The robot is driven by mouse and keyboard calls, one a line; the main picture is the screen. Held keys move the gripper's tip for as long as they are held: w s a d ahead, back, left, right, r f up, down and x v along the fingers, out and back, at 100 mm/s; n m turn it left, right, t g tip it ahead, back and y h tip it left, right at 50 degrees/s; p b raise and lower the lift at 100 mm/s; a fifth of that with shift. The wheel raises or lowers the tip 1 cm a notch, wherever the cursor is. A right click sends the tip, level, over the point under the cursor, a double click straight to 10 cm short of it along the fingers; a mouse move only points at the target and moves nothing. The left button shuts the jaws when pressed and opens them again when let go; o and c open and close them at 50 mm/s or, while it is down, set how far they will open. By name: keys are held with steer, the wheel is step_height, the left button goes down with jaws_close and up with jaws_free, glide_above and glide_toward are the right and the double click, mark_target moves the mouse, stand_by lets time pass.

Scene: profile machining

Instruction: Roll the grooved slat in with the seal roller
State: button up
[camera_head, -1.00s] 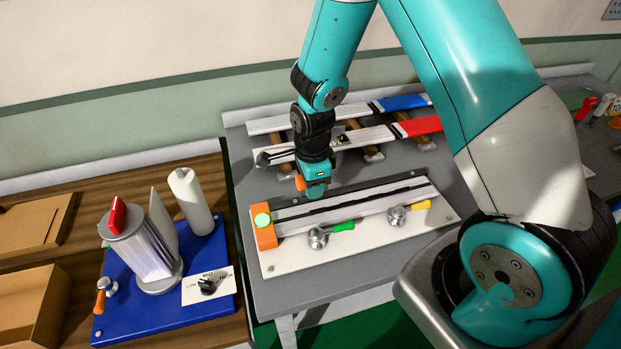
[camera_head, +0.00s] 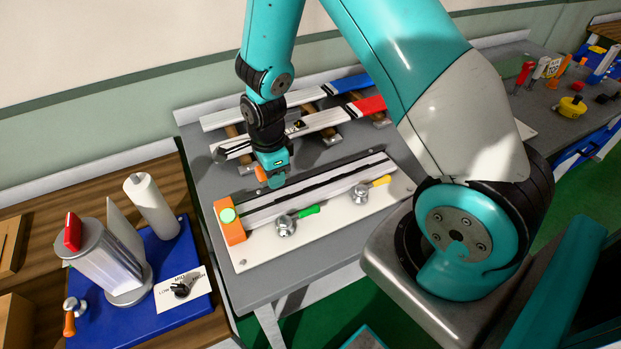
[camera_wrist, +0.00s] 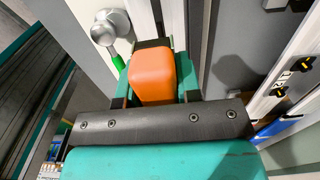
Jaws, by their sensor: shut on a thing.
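The grooved slat (camera_head: 340,196) lies in a white fixture (camera_head: 385,200), a long pale bar with a dark line along it. In the wrist view its pale edge (camera_wrist: 145,18) runs away past my gripper. My gripper (camera_head: 273,181) is at the slat's left part, pointing down, at or just above it; contact cannot be told. It is shut on an orange handle (camera_wrist: 152,75), which also shows in the head view (camera_head: 261,174). This appears to be the seal roller. Its rolling end is hidden.
An orange end block (camera_head: 231,228) with a green button closes the fixture's left end. Clamps with a green handle (camera_head: 308,210) and a yellow handle (camera_head: 381,180) stand along its front. Behind is a rack of slats with red (camera_head: 369,105) and blue ends. A blue station (camera_head: 120,320) stands left.

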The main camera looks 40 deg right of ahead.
steer(key=p, duration=0.2)
steer(key=shift+r+p, duration=0.35)
